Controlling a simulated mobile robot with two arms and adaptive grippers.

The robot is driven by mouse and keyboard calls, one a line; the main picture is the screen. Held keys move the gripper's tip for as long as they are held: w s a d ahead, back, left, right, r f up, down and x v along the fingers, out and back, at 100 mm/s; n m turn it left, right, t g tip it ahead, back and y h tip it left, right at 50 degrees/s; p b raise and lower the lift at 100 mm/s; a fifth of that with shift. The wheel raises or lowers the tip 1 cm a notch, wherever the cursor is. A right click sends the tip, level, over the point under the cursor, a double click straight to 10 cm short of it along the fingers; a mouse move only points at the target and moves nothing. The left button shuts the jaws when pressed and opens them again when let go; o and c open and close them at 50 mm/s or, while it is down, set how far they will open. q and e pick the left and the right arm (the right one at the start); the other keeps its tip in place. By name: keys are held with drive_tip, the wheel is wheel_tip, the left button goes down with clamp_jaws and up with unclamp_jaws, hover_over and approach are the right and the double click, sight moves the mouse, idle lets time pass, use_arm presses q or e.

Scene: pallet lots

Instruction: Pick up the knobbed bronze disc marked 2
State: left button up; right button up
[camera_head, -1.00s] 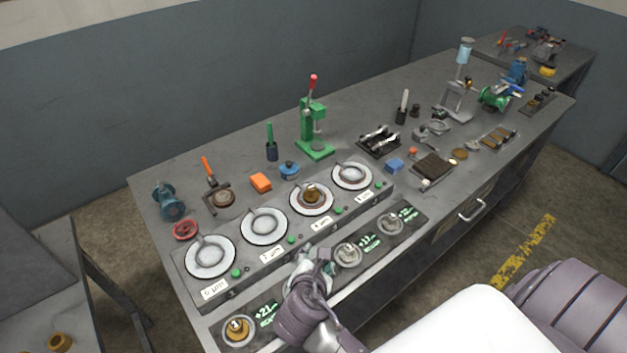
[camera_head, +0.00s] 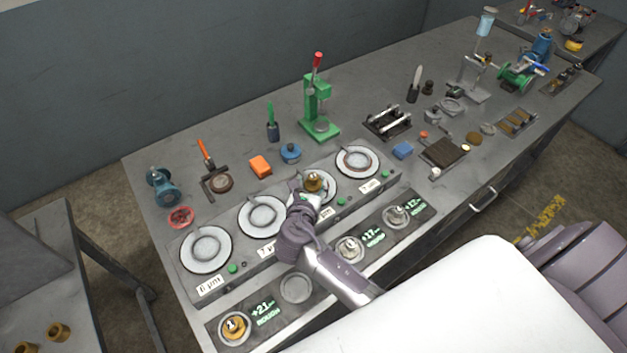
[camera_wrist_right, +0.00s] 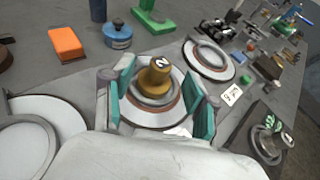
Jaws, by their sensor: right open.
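The knobbed bronze disc marked 2 (camera_wrist_right: 155,82) sits on the third round white plate from the left on the grey station. In the head view the disc (camera_head: 314,182) shows just beyond my right gripper (camera_head: 309,193), which partly covers that plate. In the right wrist view my right gripper (camera_wrist_right: 160,98) is open, with one teal-padded finger on each side of the disc's knob. I cannot tell whether the fingers touch it. Another bronze disc, marked 1 (camera_head: 234,326), rests in the front tray at the left. My left gripper is not in view.
Other white plates (camera_head: 206,250) flank the disc's plate on the station. Silver knobbed discs (camera_head: 350,248) stand in the front tray. An orange block (camera_head: 260,166), a blue round container (camera_head: 290,153) and a green press (camera_head: 318,110) stand behind the plates.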

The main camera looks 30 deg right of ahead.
sight(312, 180)
drive_tip(key=shift+p+x, duration=0.35)
drive_tip(key=shift+x, duration=1.75)
drive_tip(key=shift+f, duration=0.1)
drive_tip(key=shift+s+a, duration=0.1)
drive_tip(key=shift+s, duration=0.05)
drive_tip(key=c, duration=0.6)
clamp_jaws()
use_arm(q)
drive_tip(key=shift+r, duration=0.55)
